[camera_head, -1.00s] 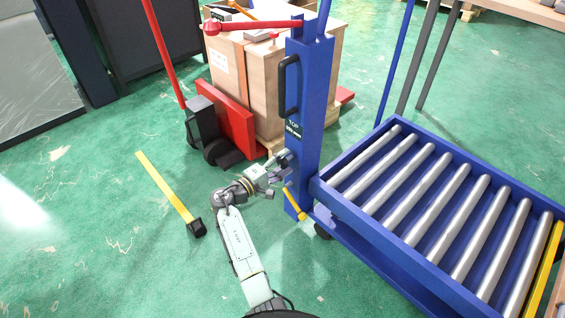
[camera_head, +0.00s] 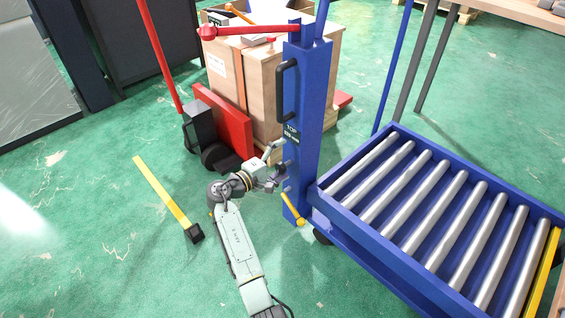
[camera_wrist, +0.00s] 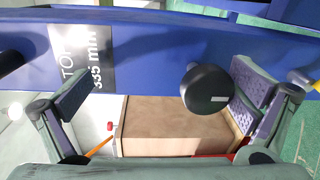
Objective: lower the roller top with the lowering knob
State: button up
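The roller top (camera_head: 352,214) is a blue frame with several silver rollers, right of the blue post (camera_head: 303,112). A label (camera_wrist: 82,58) on the post reads "TOP" and what looks like "335 mm". The round black knob (camera_wrist: 207,88) sticks out from the post in the wrist view; I take it as the lowering knob. My gripper (camera_wrist: 163,78) is open, its fingers apart on either side of the knob, which sits closer to the right finger. I cannot tell whether they touch. In the head view my gripper (camera_head: 277,178) is close to the post's lower half.
A black handle (camera_head: 281,90) is higher on the post, and a yellow lever (camera_head: 292,209) is near its foot. A wooden crate (camera_head: 257,85) and a red pallet jack (camera_head: 222,122) stand behind.

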jog(key=shift+a+r, duration=0.3)
jog(key=shift+r, duration=0.6)
jog(key=shift+c, duration=0.6)
jog(key=shift+s+r, duration=0.1)
jog(key=shift+s, duration=0.05)
jog(key=shift+c, duration=0.2)
jog(key=shift+s+a, duration=0.15)
jog(key=shift+a, duration=0.1)
jog(key=shift+c, duration=0.3)
jog(key=shift+p+v, duration=0.35)
jog(key=shift+v, duration=0.5)
jog(key=shift+c, duration=0.9)
jog(key=shift+s+a, duration=0.5)
jog(key=shift+s, duration=0.05)
jog(key=shift+c, duration=0.6)
jog(key=p+v, duration=0.1)
jog(key=v, duration=0.7)
jog(key=shift+s+f+p, duration=0.25)
jog(key=shift+f+p, duration=0.1)
jog(key=shift+f, duration=0.35)
